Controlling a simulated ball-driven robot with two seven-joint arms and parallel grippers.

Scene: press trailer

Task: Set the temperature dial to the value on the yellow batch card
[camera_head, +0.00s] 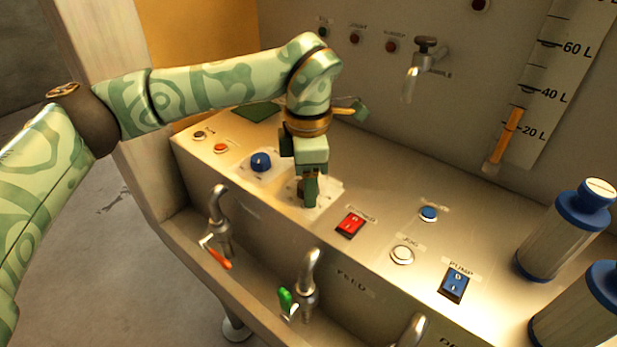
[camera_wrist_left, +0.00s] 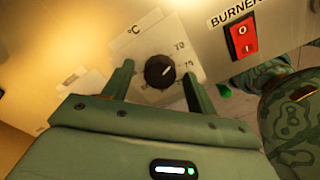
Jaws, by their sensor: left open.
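The temperature dial (camera_wrist_left: 157,73) is a dark round knob on a pale plate (camera_wrist_left: 150,50) marked °C, in the left wrist view. Its white mark points up and right, toward the side with the printed 70 and another number I cannot read surely. My left gripper (camera_wrist_left: 156,75) is open, with one finger on each side of the knob; I cannot tell whether they touch it. In the head view my left gripper (camera_head: 310,195) points down over the pale dial plate (camera_head: 331,187) and hides most of the knob. No yellow batch card shows. My right gripper is out of view.
A red burner switch (camera_head: 351,224) sits right of the dial, and a blue knob (camera_head: 261,161) sits left. A white button (camera_head: 402,255) and a blue pump switch (camera_head: 454,284) lie further right.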

